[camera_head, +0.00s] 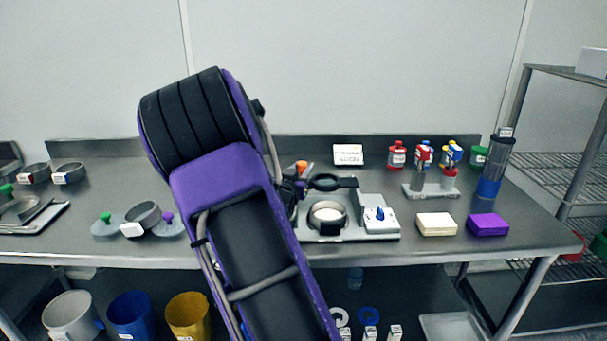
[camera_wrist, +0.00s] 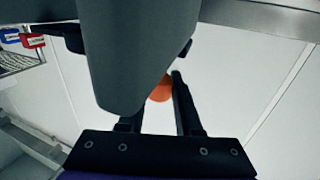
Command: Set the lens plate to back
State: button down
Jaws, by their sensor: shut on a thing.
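The sifter unit (camera_head: 385,220) stands on the bench in the head view, with a pale round pan (camera_head: 328,214) on its base. A dark flat ring on an arm (camera_head: 325,182), which may be the lens plate, is raised above the pan. An orange knob (camera_head: 301,167) stands behind it to the left. My gripper (camera_head: 291,187) is mostly hidden by my arm, close beside the knob. In the wrist view the orange knob (camera_wrist: 160,90) shows between my fingers, which are shut on it. A large dark grey rounded part (camera_wrist: 135,50) covers the left finger's tip.
A blue-knobbed control box (camera_head: 379,216) is on the unit's right. Cream (camera_head: 436,224) and purple (camera_head: 488,224) blocks and a tall cylinder (camera_head: 494,165) stand further right. Sieves (camera_head: 143,215) lie left of my arm. A white card (camera_head: 348,155) stands behind.

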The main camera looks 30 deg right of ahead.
jog(key=c, duration=0.6)
grip_release()
jog(key=p+v, duration=0.1)
jog(key=v, duration=1.6)
jog(key=shift+s, duration=0.25)
jog(key=shift+a, duration=0.1)
